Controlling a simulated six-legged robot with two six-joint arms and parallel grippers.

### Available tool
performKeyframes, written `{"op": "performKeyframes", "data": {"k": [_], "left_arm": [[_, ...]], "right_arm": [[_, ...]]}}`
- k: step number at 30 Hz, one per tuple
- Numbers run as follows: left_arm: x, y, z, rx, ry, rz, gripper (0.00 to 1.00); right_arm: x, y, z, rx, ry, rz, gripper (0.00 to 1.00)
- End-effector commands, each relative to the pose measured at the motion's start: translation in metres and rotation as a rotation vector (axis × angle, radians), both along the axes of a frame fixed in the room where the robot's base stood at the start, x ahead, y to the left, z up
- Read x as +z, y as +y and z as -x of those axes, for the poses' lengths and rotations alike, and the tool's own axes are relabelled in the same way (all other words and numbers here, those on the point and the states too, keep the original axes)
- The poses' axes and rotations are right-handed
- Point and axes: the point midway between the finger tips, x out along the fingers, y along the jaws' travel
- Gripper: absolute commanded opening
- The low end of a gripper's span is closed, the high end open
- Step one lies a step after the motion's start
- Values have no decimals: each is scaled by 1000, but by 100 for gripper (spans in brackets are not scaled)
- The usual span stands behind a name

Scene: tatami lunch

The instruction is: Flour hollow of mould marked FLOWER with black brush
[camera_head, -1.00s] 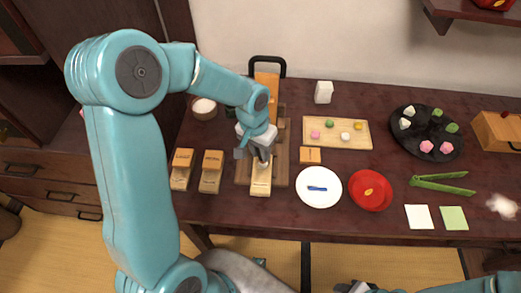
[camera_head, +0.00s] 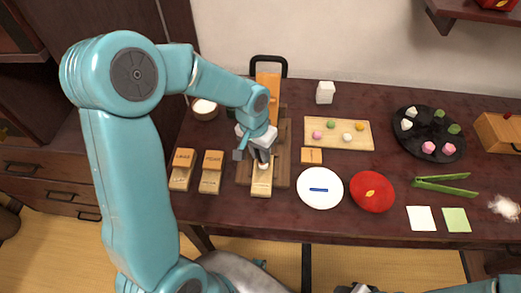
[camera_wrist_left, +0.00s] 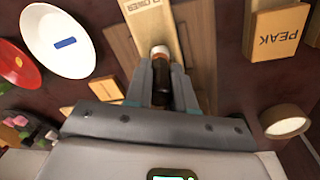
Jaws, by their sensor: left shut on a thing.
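The pale wooden mould marked FLOWER (camera_head: 261,189) lies on a darker wooden board (camera_head: 243,172). In the left wrist view its lettered end (camera_wrist_left: 150,14) shows, with part of the lettering cut off. My left gripper (camera_head: 262,158) is shut on the black brush (camera_wrist_left: 161,82), held over the mould. The brush's pale tip (camera_wrist_left: 160,49) points at the mould; I cannot tell whether it touches. The mould's hollow is hidden by the brush and gripper. A small bowl of white powder (camera_head: 204,107) stands at the back left. My right gripper (camera_head: 355,288) is barely in view at the bottom edge.
Two other moulds (camera_head: 182,180) (camera_head: 211,182) lie left of the board; one reads PEAK in the wrist view (camera_wrist_left: 276,34). A white plate (camera_head: 320,199) with a blue strip, a red plate (camera_head: 385,205) and green tongs (camera_head: 446,190) lie to the right.

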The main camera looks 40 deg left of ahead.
Motion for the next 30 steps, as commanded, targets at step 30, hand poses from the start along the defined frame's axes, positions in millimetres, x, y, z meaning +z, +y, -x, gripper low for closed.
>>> {"op": "performKeyframes", "data": {"k": [30], "left_arm": [[42,2,-4,0,0,0,0]], "right_arm": [[31,0,0,0,0,0,43]]}}
